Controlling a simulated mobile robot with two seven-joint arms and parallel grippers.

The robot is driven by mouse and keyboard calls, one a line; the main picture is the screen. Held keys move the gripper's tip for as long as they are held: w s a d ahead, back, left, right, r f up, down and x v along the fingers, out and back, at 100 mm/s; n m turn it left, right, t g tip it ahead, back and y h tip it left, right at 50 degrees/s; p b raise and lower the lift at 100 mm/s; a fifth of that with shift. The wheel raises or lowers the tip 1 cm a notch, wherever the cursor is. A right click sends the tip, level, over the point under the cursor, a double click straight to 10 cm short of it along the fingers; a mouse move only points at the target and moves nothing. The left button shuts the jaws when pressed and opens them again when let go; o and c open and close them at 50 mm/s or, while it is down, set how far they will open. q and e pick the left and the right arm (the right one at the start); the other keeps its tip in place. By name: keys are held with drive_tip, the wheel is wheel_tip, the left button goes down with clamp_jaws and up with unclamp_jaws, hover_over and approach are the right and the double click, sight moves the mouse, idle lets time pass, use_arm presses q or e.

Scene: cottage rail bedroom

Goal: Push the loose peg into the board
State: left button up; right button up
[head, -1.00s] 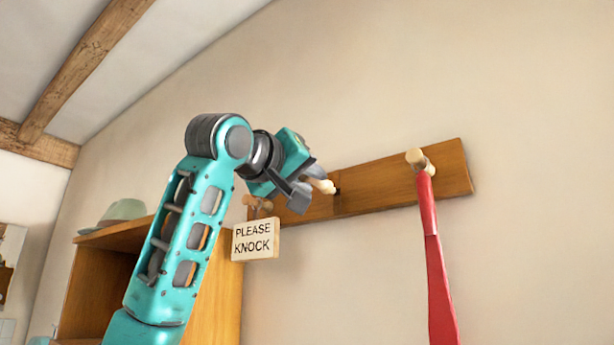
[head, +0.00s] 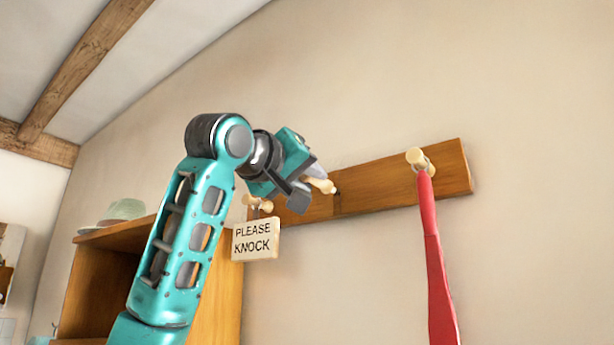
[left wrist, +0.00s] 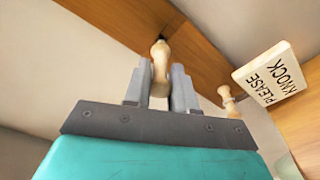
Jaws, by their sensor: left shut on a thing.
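The loose peg (head: 320,185) is pale turned wood and sits between the fingers of my left gripper (head: 305,186). In the left wrist view the peg (left wrist: 160,62) stands upright between the two grey fingertips of the gripper (left wrist: 160,85), its far end close to a dark hole in the board (left wrist: 190,48). I cannot tell whether the peg's end is inside the hole. The wooden board (head: 385,190) is fixed along the wall. My right gripper is not in view.
A "PLEASE KNOCK" sign (head: 256,240) hangs from a peg (head: 258,203) left of my gripper. A red strap-like thing (head: 435,265) hangs from the right peg (head: 416,158). A wooden cabinet (head: 215,290) with a hat (head: 122,210) on top stands at left.

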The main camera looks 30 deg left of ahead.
sight(318, 183)
use_arm(q)
drive_tip(key=shift+w+d+p, duration=0.2)
drive_tip(key=shift+w+p, duration=0.65)
drive_tip(key=shift+w, duration=0.75)
drive_tip(key=o, duration=0.9)
drive_tip(key=shift+s+a+f+b, duration=0.2)
drive_tip(key=shift+s+b, duration=0.4)
drive_tip(key=shift+s, duration=1.55)
drive_tip(key=shift+s+a+f+b, duration=0.2)
drive_tip(key=shift+s+b, duration=0.4)
drive_tip(key=shift+s, duration=1.55)
drive_tip(key=shift+s+a+f+b, duration=0.1)
drive_tip(key=shift+s+f+b, duration=0.35)
drive_tip(key=shift+s, duration=1.7)
drive_tip(key=shift+r, duration=0.15)
